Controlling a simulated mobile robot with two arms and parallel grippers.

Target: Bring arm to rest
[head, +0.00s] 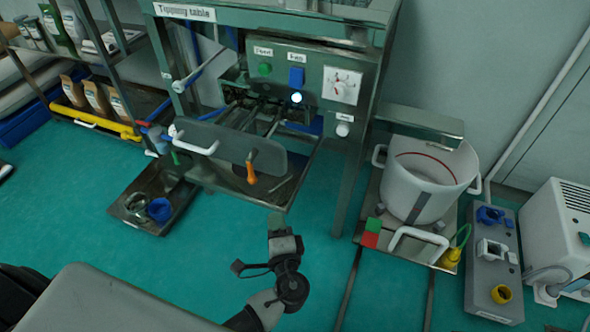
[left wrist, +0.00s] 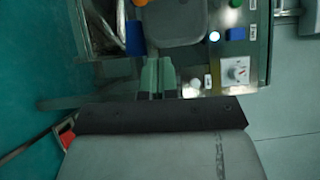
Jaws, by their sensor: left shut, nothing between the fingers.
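My left gripper (head: 277,222) is in the lower middle of the head view, above the green floor and in front of the tapping table (head: 225,50). Its two greenish fingers are shut with nothing between them. They also show together in the left wrist view (left wrist: 158,76), with the table's control panel (left wrist: 236,60) beyond. The gripper is apart from the table and touches nothing that I can see. My right gripper is in neither view.
A white round vessel (head: 407,188) stands on a low cart at the right. A grey panel with blue and yellow parts (head: 480,262) is beside it. A metal tray (head: 180,205) is at left, near a shelf with bags (head: 95,98). The floor around my left gripper is clear.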

